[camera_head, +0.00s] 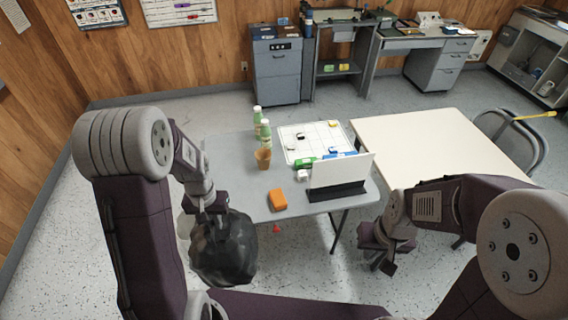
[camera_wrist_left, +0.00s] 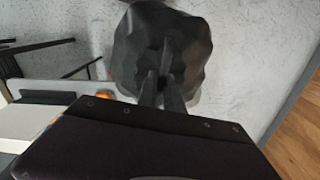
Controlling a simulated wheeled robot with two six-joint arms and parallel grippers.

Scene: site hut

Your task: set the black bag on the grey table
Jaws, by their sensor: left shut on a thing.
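The black bag (camera_head: 224,250) hangs from my left gripper (camera_head: 213,208), which is shut on its top. It is in front of the near left edge of the grey table (camera_head: 229,165), in the air over the floor. In the left wrist view the bag (camera_wrist_left: 163,45) is at the top centre, with the fingers of my left gripper (camera_wrist_left: 163,90) closed on it. My right gripper (camera_head: 383,252) is to the right, below the table top and beside its near right corner. It holds nothing that I can see, and its finger opening is unclear.
On the grey table are an orange block (camera_head: 277,199), a brown cup (camera_head: 263,158), green-white bottles (camera_head: 265,133), a white gridded sheet (camera_head: 314,136) and a white panel on a black stand (camera_head: 338,178). The table's left part is clear. A cream table (camera_head: 440,142) adjoins it.

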